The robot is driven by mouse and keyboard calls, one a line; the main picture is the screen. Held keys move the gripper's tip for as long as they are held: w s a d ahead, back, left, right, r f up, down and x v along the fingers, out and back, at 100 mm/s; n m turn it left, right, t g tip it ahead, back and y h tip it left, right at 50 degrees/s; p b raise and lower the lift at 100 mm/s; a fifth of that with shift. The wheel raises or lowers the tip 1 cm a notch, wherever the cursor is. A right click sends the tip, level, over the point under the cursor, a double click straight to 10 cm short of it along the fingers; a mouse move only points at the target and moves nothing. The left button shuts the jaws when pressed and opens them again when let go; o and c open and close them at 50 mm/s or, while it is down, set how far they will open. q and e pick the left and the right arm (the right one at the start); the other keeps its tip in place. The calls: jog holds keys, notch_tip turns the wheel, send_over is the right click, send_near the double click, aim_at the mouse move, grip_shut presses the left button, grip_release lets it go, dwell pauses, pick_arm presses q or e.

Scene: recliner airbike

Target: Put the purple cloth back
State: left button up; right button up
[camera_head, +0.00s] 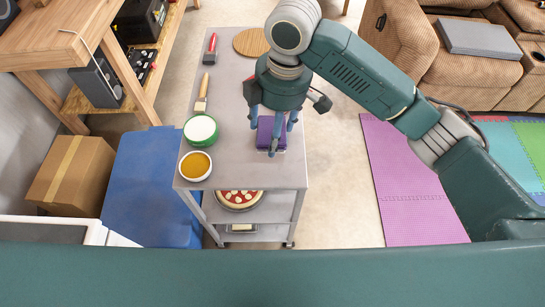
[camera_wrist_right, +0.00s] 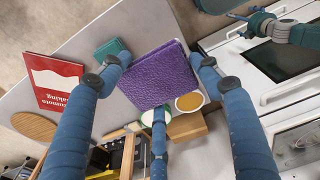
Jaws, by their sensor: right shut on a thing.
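The purple cloth (camera_head: 266,133) is a folded block under my right gripper (camera_head: 272,138), over the near right part of the grey cart top (camera_head: 225,85). In the right wrist view the cloth (camera_wrist_right: 160,75) lies between the blue fingers of the right gripper (camera_wrist_right: 163,95), two on one side and one opposite. The right gripper is shut on the cloth. The fingers and palm hide part of it in the head view. I cannot tell whether its underside touches the cart.
A green-rimmed white bowl (camera_head: 201,130) and a bowl of yellow-orange content (camera_head: 195,166) stand left of the cloth. A brush (camera_head: 202,93), a red-handled tool (camera_head: 210,48) and a round wooden board (camera_head: 251,42) lie farther back. A pizza (camera_head: 239,199) sits on the lower shelf.

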aim_at(271, 169)
notch_tip(271, 169, down, 15)
jog(key=shift+f+p, duration=0.1)
jog(key=shift+p, duration=0.65)
jog(key=o, duration=1.2)
jog(key=r, duration=0.4)
jog(key=d+r, duration=0.1)
jog(key=r, duration=0.3)
jog(key=r+b, duration=0.1)
jog(key=r, duration=0.3)
jog(key=shift+d, duration=0.25)
